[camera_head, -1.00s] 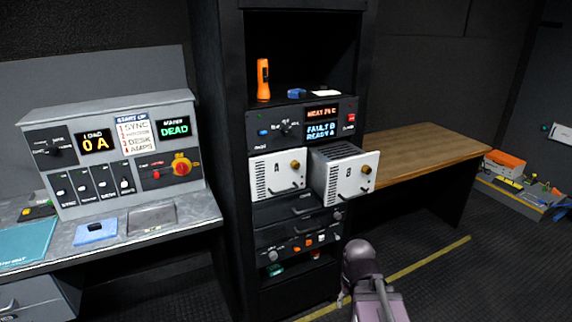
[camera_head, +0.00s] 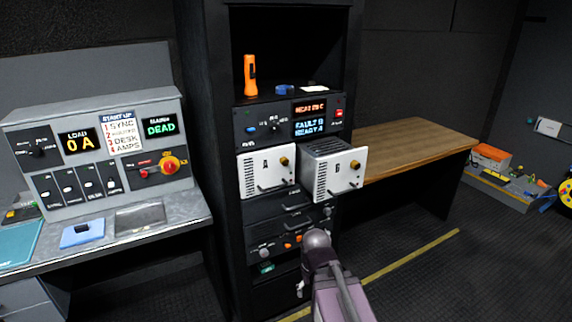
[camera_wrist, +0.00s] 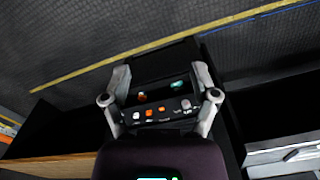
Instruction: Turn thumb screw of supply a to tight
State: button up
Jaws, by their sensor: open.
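Supply A (camera_head: 262,178) is a white-faced unit marked A, seated in the left bay of the black rack in the head view. Its brass thumb screw (camera_head: 284,161) is at the upper right of its face; its tightness cannot be told. Supply B (camera_head: 340,180), marked B, sticks out of the bay to its right and has a similar knob (camera_head: 355,167). In the wrist view my gripper (camera_wrist: 161,78) is open and empty, its fingers apart over the lower rack panel. In the head view my purple arm is below and right of supply A, and the fingers are mostly hidden.
A control panel (camera_head: 300,118) above the supplies shows FAULT B and READY A. An orange flashlight (camera_head: 250,75) stands on the shelf above. A grey desk console (camera_head: 95,150) is at left, a wooden bench (camera_head: 420,143) at right. Floor before the bench is clear.

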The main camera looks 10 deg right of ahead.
jog(key=w+a+r+n+t+y, duration=0.25)
jog(key=w+a+n+y, duration=0.2)
jog(key=w, duration=0.55)
jog(key=t+y+b, duration=0.2)
jog(key=t, duration=1.2)
send_near(286, 163)
jog(key=v, duration=0.4)
jog(key=shift+w+a+h, duration=0.1)
jog(key=shift+a+h, duration=0.1)
jog(key=shift+h, duration=0.05)
jog(key=shift+w, duration=0.1)
jog(key=x, duration=1.3)
jog(key=shift+w+a, duration=0.15)
jog(key=shift+w, duration=0.15)
